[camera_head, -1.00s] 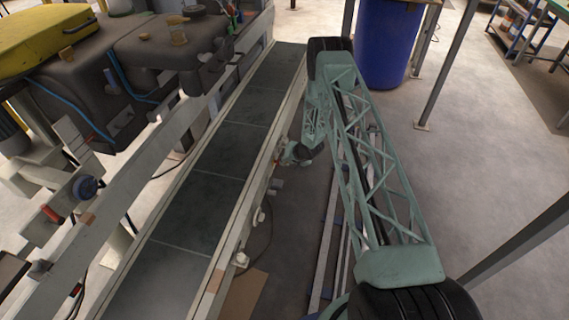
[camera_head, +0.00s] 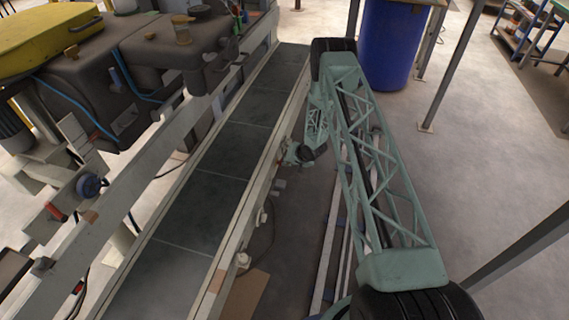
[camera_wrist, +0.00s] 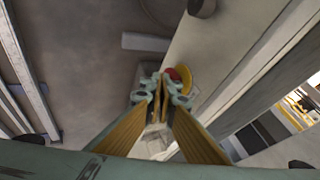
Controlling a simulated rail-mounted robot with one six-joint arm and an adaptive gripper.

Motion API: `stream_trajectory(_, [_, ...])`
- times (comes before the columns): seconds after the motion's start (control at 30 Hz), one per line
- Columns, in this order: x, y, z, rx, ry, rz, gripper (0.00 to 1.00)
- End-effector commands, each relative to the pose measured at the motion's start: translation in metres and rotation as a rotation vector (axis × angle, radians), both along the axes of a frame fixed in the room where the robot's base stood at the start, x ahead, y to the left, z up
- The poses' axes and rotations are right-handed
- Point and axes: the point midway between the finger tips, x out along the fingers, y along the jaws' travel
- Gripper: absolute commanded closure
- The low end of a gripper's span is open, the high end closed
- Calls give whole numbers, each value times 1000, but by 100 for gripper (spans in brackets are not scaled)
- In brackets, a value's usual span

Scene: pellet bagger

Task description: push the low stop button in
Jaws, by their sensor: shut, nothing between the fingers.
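The stop button is a red cap on a yellow round base (camera_wrist: 181,78), seen in the wrist view on the pale side of the machine. My gripper (camera_wrist: 163,82) is shut and empty, its two tan-sided fingers meeting just left of the red cap. The fingertips partly cover the button's left side. I cannot tell whether they touch it. In the head view my gripper (camera_head: 289,158) is small, low beside the right side of the conveyor, and the button cannot be made out there.
The conveyor (camera_head: 206,205) runs along my arm's left, with small fittings on its side rail (camera_head: 262,216). A blue barrel (camera_head: 389,45) and a grey post (camera_head: 452,65) stand at the back right. Open floor (camera_head: 490,170) lies right of my arm.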

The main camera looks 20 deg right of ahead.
Motion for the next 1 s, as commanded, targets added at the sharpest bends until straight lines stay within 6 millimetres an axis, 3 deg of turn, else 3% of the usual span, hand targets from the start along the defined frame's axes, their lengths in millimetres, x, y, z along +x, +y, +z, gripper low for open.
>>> stream_trajectory(0.17, [-16, -17, 0, 1, 4, -4, 100])
stream_trajectory(0.7, [-63, -27, 62, 0, 6, -4, 100])
stream_trajectory(1.0, [-76, -29, 78, 0, 5, -3, 100])
